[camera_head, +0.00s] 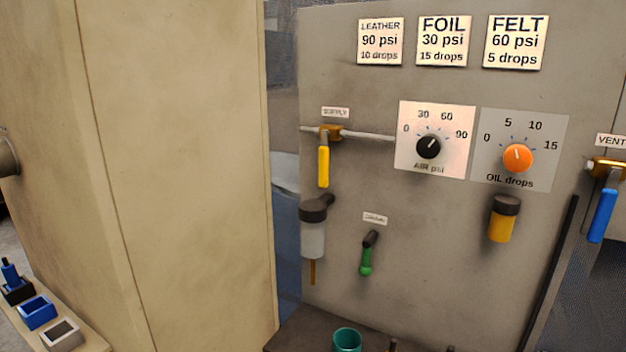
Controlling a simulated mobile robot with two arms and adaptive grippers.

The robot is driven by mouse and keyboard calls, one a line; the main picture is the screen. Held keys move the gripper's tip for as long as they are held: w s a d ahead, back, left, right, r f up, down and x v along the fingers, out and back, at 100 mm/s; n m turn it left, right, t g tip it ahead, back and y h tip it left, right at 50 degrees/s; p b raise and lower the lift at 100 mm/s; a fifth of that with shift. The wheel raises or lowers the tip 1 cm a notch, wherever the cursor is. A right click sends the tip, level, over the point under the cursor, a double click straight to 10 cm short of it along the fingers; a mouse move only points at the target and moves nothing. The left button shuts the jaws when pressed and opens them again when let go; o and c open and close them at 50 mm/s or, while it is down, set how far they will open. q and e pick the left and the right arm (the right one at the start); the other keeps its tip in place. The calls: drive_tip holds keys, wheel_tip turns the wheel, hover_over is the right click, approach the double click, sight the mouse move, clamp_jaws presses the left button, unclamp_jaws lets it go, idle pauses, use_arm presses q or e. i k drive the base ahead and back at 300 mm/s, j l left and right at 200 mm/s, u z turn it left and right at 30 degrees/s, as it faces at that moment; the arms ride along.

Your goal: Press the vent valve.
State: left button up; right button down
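The vent valve (602,214) is at the right edge of the view. It has a brass body and a blue lever that hangs down, tilted slightly to the left at its lower end. A white VENT label (611,140), cut off by the picture edge, sits above it. Neither of my grippers shows in the head view.
A grey panel (430,250) carries a yellow supply lever (323,166), a black air knob (428,147), an orange oil knob (517,158) and a green-handled valve (367,255). A teal cup (347,340) stands below. A large beige cabinet (180,160) fills the left.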

sight(608, 198)
drive_tip(key=z, duration=1.55)
